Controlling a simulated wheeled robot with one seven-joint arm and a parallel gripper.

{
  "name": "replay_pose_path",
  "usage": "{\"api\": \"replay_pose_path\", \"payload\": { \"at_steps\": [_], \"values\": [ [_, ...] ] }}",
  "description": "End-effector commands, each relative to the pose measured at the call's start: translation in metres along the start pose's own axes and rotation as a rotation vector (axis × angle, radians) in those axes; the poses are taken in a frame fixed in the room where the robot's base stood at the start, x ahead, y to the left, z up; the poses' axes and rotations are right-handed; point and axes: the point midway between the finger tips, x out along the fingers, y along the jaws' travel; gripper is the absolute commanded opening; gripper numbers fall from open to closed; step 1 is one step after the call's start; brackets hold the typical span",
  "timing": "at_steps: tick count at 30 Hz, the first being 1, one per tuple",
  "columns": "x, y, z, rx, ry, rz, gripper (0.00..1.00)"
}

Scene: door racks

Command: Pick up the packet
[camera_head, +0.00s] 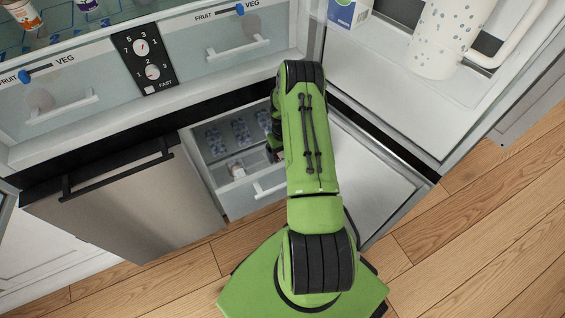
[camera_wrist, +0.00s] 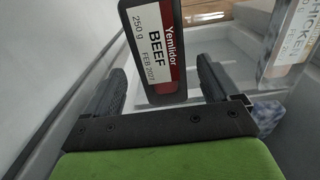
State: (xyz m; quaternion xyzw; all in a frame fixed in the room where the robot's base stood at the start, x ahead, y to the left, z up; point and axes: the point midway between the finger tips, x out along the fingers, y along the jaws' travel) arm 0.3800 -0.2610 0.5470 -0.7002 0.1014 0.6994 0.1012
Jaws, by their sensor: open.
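A dark packet with a white and red label reading "Yemlidor BEEF 250 g" (camera_wrist: 156,42) stands in the wrist view, in line with the gap between my fingers. My gripper (camera_wrist: 162,84) is open, with one dark finger on each side of this packet. I cannot tell whether either finger touches it. A second packet, labelled as chicken (camera_wrist: 287,45), is at the right edge of the wrist view, partly cut off. In the head view my green arm hides most of the gripper, which reaches down at the open drawer (camera_head: 233,205).
The drawer holds blue-grey patterned items (camera_head: 240,131) and a small white item (camera_head: 236,168). An open door (camera_head: 375,185) lies to the right of my arm. Fridge drawers (camera_head: 75,98) sit above, and a closed steel front (camera_head: 130,205) is at the left.

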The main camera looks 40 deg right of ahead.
Motion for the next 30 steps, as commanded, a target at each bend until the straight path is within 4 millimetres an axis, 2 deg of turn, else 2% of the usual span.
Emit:
{"api": "replay_pose_path", "payload": {
  "at_steps": [6,13,25,30],
  "values": [
    [0.043,-0.001,0.000,0.001,-0.001,-0.001,0.89],
    [0.046,0.000,-0.001,0.000,0.000,0.000,0.89],
    [0.046,-0.001,0.000,0.000,-0.001,0.000,0.29],
    [0.045,0.000,-0.001,0.000,0.000,0.000,0.29]
  ]
}}
